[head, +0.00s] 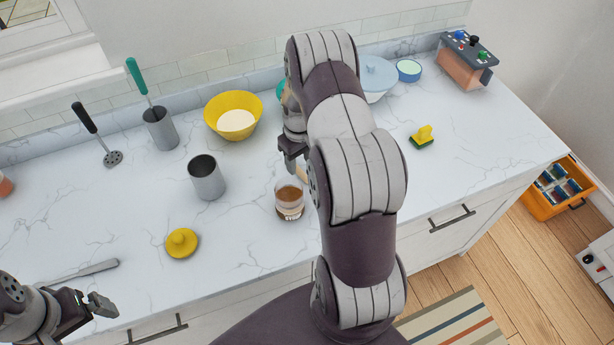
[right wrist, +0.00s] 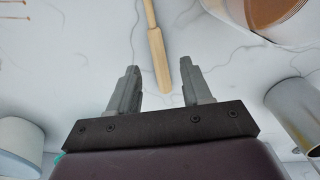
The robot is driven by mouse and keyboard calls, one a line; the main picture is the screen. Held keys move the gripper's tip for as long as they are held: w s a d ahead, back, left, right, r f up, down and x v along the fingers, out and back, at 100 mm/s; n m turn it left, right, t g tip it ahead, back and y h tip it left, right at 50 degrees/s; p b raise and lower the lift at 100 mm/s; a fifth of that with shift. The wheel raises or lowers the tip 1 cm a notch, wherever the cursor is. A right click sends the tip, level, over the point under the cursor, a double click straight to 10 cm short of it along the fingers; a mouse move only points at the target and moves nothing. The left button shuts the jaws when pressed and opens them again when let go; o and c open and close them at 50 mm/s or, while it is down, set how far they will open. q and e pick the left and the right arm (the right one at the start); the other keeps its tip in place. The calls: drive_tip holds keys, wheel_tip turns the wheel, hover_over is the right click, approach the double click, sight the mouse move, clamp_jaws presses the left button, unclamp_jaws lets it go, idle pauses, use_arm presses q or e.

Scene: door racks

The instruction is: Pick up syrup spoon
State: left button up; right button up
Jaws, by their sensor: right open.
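A pale wooden handle (right wrist: 158,50), which looks like the syrup spoon's, shows in the right wrist view. Its near end lies between the fingertip lines of my open right gripper (right wrist: 160,78), with a gap on both sides. Its far end runs out of the top of that view. In the head view a small wooden piece (head: 301,173) shows beside my right gripper (head: 291,160), mostly hidden by my arm. A glass with brown syrup (head: 289,201) stands just in front of it. My left gripper (head: 101,307) is over the counter's front left; its opening is unclear.
A grey metal cup (head: 206,178), a yellow lid (head: 181,243), a yellow bowl (head: 233,121) and a utensil holder (head: 160,130) stand on the marble counter left of my right arm. A yellow sponge (head: 422,138) lies to the right. The counter's right part is mostly clear.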

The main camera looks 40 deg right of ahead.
sight(301, 171)
wheel_tip(301, 171, down, 3)
drive_tip(key=shift+r+p, duration=0.2)
drive_tip(key=shift+p, duration=0.2)
drive_tip(key=shift+s+d+f, duration=0.1)
drive_tip(key=shift+s+f, duration=0.05)
drive_tip(key=shift+f, duration=0.25)
clamp_jaws()
drive_tip(key=shift+r, duration=0.1)
